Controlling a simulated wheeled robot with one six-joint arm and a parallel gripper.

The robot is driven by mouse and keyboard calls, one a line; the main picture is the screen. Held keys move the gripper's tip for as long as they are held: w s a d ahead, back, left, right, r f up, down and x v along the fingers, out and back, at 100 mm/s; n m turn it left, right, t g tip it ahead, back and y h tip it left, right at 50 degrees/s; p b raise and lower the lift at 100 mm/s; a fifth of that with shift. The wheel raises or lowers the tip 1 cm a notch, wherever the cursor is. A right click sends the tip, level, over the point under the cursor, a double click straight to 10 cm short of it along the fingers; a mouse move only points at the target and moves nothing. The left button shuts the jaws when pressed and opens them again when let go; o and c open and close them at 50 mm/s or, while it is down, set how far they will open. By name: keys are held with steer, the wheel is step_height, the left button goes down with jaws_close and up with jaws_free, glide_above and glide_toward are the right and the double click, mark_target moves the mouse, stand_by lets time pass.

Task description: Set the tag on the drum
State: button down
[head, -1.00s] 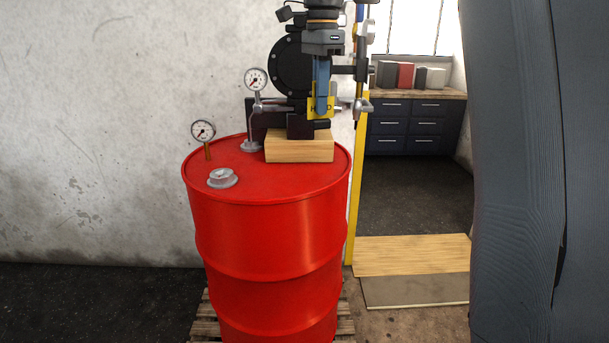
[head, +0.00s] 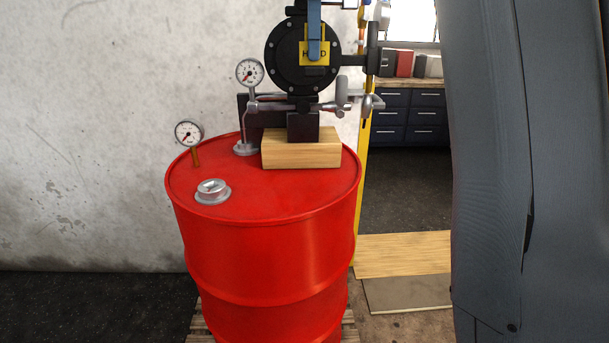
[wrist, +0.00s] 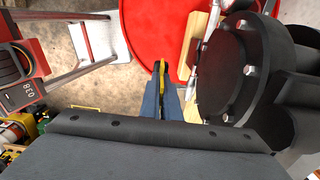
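The tag is a yellow plate with black letters (head: 305,56), upright in the head view in front of the black round pump flange. My gripper (head: 313,57) comes down from above, and one blue finger covers the tag's middle letters. In the wrist view the blue fingers (wrist: 161,78) are closed on the tag (wrist: 161,72), seen edge-on. The red drum (head: 270,255) stands upright, and its flat top lies below the tag. The drum's red top also shows in the wrist view (wrist: 150,25). I cannot tell the exact gap between tag and pump.
On the drum top stand a wooden block (head: 300,153) under black pump parts, two gauges (head: 249,73) (head: 188,133) and a grey cap (head: 212,191). The front of the top is clear. The wrist view shows the black flange (wrist: 236,70) close right of the fingers.

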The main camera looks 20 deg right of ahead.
step_height(320, 180, down, 28)
steer(key=p, duration=0.6)
steer(key=shift+a+r, duration=0.1)
steer(key=shift+a, duration=0.05)
steer(key=c, duration=2)
jaws_free()
step_height(320, 180, up, 12)
steer(key=b, duration=0.4)
steer(key=s+f+n, duration=1)
steer(key=shift+s+f+t, duration=0.35)
steer(key=shift+s+t, duration=0.05)
steer(key=s+f+n, duration=0.3)
steer(key=s, duration=0.2)
steer(key=s+f+n, duration=0.3)
steer(key=s+n, duration=0.1)
steer(key=s+f+n, duration=0.3)
steer(key=s, duration=0.2)
steer(key=shift+s+a+t, duration=0.15)
steer(key=shift+s+t, duration=0.15)
steer(key=shift+t, duration=0.1)
